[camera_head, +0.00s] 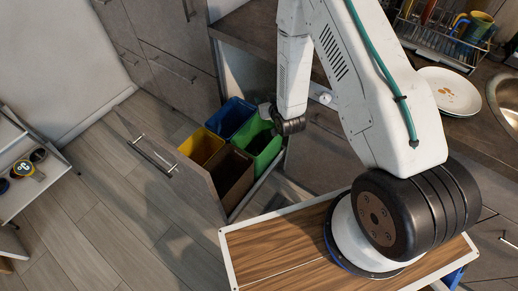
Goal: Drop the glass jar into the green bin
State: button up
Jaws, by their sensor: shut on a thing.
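The green bin (259,142) stands in the pulled-out drawer, at the right of a group of bins. My arm reaches down from the top, and its dark wrist end is beside the green bin's upper right edge. My gripper (268,113) is small in the view and partly hidden by my wrist, at the far right corner of the green bin. It is shut on the glass jar. The jar itself cannot be made out clearly here. The inside of the green bin is mostly in shadow.
A blue bin (230,117), a yellow bin (201,147) and a brown bin (232,175) share the open drawer (166,149). A counter with a white plate (449,91) and a dish rack (447,30) is at right.

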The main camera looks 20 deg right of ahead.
notch_tip(320, 180, down, 14)
jog(key=w+a, duration=0.1)
jog(key=w, duration=0.1)
jog(key=shift+a, duration=0.2)
jog(key=shift+f, duration=0.1)
jog(key=o, duration=1.3)
jog(key=shift+o, duration=0.2)
jog(key=shift+s, duration=0.1)
jog(key=v, duration=0.7)
jog(key=shift+s, duration=0.35)
jog(key=shift+d, duration=0.1)
